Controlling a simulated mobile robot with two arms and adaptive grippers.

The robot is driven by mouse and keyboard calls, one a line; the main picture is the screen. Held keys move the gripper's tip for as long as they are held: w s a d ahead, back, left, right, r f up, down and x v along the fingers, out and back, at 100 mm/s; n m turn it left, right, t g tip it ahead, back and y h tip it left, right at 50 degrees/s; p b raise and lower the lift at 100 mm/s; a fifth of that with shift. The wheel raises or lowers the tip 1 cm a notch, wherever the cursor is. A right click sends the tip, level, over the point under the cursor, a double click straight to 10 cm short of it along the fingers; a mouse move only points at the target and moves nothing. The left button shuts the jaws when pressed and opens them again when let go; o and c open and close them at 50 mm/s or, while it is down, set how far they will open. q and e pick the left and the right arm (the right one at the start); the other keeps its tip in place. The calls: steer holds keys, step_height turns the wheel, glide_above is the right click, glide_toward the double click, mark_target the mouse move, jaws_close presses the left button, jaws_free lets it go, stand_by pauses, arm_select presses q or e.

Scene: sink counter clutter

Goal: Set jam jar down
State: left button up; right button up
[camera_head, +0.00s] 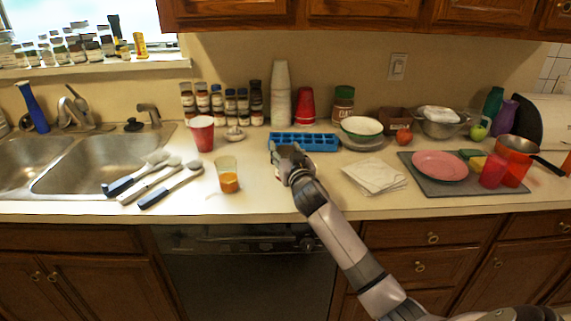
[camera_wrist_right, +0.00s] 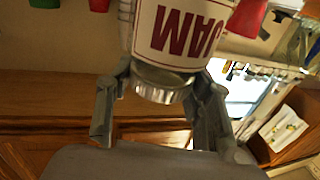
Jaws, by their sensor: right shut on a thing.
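The jam jar (camera_wrist_right: 180,35) fills the top middle of the right wrist view. It has a white label with red JAM lettering, upside down in that picture, and a silvery lid (camera_wrist_right: 160,85). My right gripper (camera_wrist_right: 163,72) is shut on it, one finger on each side. In the head view my right gripper (camera_head: 288,158) is over the counter (camera_head: 270,193), in front of the blue tray. The jar is mostly hidden behind it there; I cannot tell whether its base touches the counter. My left gripper is not in view.
The blue tray (camera_head: 312,139) lies just behind the gripper. A glass of orange drink (camera_head: 229,182) stands to its left, folded napkins (camera_head: 375,176) lie to its right. Bare counter lies in front. Red cup (camera_head: 201,136) and spice jars (camera_head: 230,104) are behind left.

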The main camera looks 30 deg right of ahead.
steer(key=shift+f, duration=2.1)
steer(key=shift+f, duration=0.1)
steer(key=o, duration=1.5)
steer(key=shift+c, duration=0.2)
